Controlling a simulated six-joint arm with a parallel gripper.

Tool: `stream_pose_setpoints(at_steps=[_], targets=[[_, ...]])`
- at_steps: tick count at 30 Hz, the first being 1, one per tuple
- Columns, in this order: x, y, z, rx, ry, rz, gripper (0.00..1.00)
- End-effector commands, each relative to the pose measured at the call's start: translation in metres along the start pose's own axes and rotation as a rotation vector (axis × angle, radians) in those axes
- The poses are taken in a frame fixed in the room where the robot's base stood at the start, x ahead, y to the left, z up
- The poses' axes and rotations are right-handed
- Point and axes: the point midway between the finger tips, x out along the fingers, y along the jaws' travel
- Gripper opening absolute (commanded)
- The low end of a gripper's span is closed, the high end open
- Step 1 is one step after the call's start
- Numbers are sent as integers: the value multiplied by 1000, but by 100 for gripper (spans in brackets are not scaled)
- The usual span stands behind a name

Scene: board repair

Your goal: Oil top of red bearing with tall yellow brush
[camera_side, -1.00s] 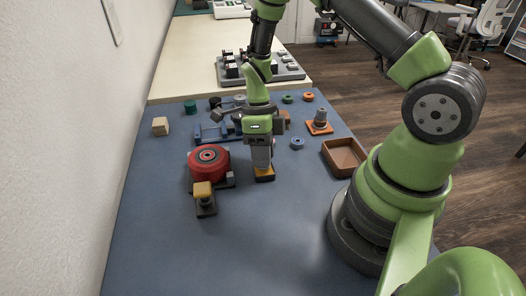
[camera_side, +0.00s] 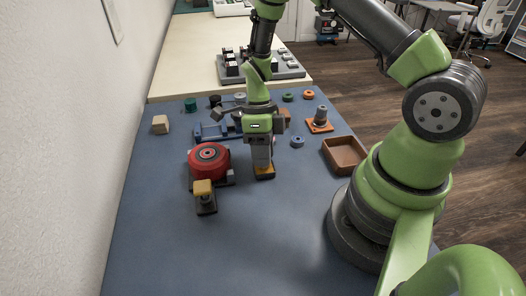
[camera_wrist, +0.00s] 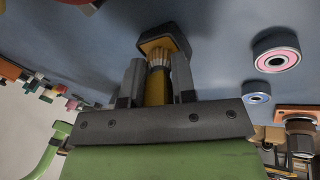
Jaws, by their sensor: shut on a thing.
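The red bearing (camera_side: 208,154), a thick red disc with a dark hub, sits on a dark mount at the left middle of the mat. My gripper (camera_side: 263,163) points down to its right, apart from it. In the wrist view my gripper (camera_wrist: 158,85) is shut on the yellow brush (camera_wrist: 157,88), with pale bristles showing between the fingers. Most of the brush is hidden in the side view.
A yellow-topped block on a dark base (camera_side: 204,192) stands in front of the bearing. A blue fixture (camera_side: 212,132) lies behind it. A brown tray (camera_side: 345,155), a blue ring (camera_side: 297,141) and an orange-based post (camera_side: 320,122) are to the right. The front mat is clear.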

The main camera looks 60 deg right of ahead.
Motion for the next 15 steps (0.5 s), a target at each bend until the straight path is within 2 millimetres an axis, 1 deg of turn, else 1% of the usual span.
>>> stream_pose_setpoints(at_steps=[4, 7, 15], targets=[[1, -1, 0, -2, 2, -1, 1], [-2, 0, -1, -2, 1, -2, 1], [-24, 8, -3, -1, -1, -2, 1]])
